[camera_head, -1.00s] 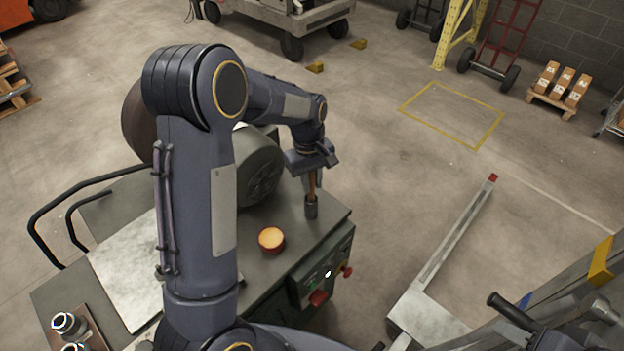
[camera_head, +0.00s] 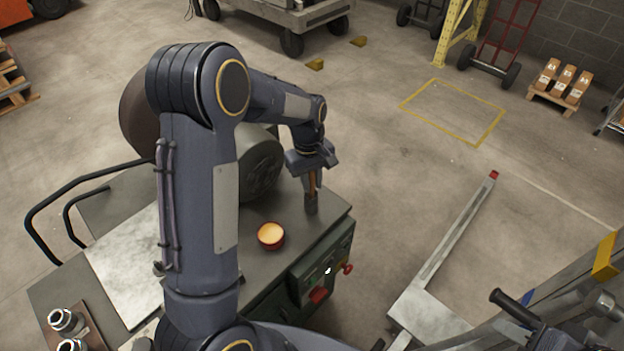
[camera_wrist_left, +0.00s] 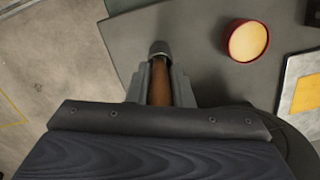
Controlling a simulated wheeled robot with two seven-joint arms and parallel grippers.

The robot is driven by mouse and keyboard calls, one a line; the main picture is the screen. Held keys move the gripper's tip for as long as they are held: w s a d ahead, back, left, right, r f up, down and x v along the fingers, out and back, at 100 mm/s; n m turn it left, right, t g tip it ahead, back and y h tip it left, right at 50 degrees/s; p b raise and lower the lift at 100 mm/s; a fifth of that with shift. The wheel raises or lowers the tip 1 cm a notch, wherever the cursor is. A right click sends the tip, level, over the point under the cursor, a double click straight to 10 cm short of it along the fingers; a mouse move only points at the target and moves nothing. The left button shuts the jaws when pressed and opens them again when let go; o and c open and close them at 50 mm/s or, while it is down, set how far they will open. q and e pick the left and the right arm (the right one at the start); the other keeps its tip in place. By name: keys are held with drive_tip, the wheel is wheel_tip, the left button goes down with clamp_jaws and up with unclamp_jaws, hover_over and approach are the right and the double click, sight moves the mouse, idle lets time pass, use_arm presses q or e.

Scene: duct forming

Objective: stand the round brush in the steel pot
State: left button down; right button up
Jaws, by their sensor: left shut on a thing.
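My left gripper (camera_head: 312,174) is shut on the orange-brown handle of the round brush (camera_head: 312,185), held upright over the right side of the grey bench. In the left wrist view the brush handle (camera_wrist_left: 160,85) runs between the gripper's two fingers (camera_wrist_left: 160,92). A dark grey cylinder (camera_head: 311,204) is at the handle's lower end, close to or on the bench top, and shows at the handle's far end in the wrist view (camera_wrist_left: 160,49). I cannot tell whether it is the brush head or the steel pot. No other steel pot is clear. My right gripper is not in view.
A red cup (camera_head: 270,247) with a pale orange top stands on the bench (camera_head: 292,222), left of the brush. A grey rounded machine part (camera_head: 262,170) is behind. Metal fittings (camera_head: 66,321) are at the lower left. Red knobs (camera_head: 318,295) stick out of the bench's front.

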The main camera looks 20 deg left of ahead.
use_arm(q)
drive_tip(key=c, duration=1.2)
unclamp_jaws()
drive_tip(key=r, duration=0.7)
drive_tip(key=shift+w+a+r, duration=0.1)
drive_tip(key=shift+w+a, duration=0.15)
drive_tip(key=shift+a, duration=0.1)
drive_tip(key=shift+r, duration=0.25)
